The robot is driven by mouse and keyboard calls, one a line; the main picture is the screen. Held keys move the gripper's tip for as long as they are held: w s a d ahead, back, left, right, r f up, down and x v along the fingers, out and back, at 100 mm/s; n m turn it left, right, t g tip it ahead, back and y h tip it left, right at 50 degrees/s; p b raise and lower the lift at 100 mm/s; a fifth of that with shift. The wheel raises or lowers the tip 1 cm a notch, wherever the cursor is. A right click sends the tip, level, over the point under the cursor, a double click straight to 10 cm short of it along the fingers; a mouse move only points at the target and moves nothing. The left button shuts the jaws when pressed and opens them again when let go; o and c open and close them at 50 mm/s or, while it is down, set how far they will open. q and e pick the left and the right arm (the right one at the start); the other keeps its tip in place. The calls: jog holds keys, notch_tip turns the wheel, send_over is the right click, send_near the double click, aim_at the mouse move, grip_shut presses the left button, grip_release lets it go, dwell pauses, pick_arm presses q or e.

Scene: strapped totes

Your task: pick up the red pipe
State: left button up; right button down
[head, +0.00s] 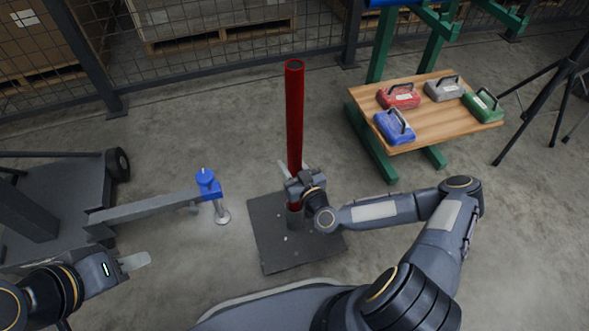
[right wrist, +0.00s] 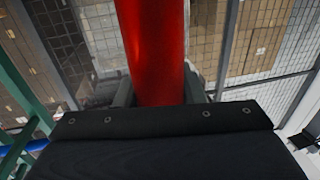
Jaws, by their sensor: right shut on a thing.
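The red pipe (head: 295,115) stands upright in the head view, with its open top end at the top. Its lower end meets a short grey socket (head: 295,217) on a dark square base plate (head: 275,245). My right gripper (head: 298,178) is shut around the pipe's lower part, a little above the socket. In the right wrist view the red pipe (right wrist: 155,50) rises between the fingers. Whether the pipe's bottom end is inside the socket is hidden by the gripper. My left gripper (head: 135,262) is at the lower left, away from the pipe; its finger gap is not clear.
A wooden shelf (head: 430,120) on a green frame holds several small cases at the right. A tripod (head: 545,110) stands beyond it. A dark cart (head: 60,190) and a grey bar with a blue clamp (head: 207,183) are at the left. A mesh fence (head: 220,60) runs behind.

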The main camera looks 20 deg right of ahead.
aim_at(292, 121)
notch_tip(292, 121, up, 17)
jog(key=p, duration=0.7)
jog(key=shift+f, duration=0.15)
jog(key=shift+r+p, duration=0.45)
jog(key=shift+r, duration=0.3)
jog(key=shift+s+d, duration=0.1)
jog(key=shift+s, duration=0.2)
jog(key=s+d+r+m+h, duration=0.3)
jog(key=s+d+r+h, duration=0.1)
jog(key=s+d, duration=0.15)
notch_tip(292, 121, up, 19)
jog(key=s+p, duration=0.1)
jog(key=p, duration=2.8)
jog(key=shift+s+r, duration=0.2)
jog(key=shift+s, duration=0.05)
